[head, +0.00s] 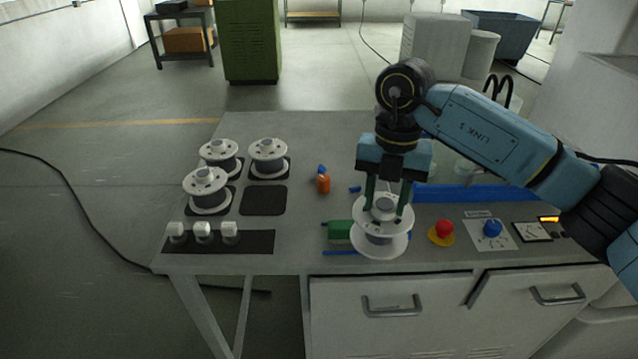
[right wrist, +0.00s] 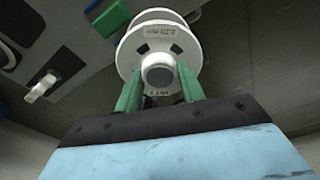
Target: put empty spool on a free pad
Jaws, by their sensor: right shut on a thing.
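My right gripper (head: 388,205) is shut on a white spool (head: 379,245), its green fingers at the hub on top. The spool is upright over the right middle of the bench; I cannot tell whether it touches the top. It also shows between the fingers in the right wrist view (right wrist: 159,48). Three other white spools stand on dark pads at the left: one at the back left (head: 220,155), one at the back right (head: 268,156) and one at the front left (head: 206,189). The front right pad (head: 263,201) is bare. My left gripper is not in view.
White blocks (head: 203,232) stand on a dark strip at the front left. A green object (head: 339,231) lies left of the held spool. A red button (head: 443,231) and blue knob (head: 492,228) are at the right.

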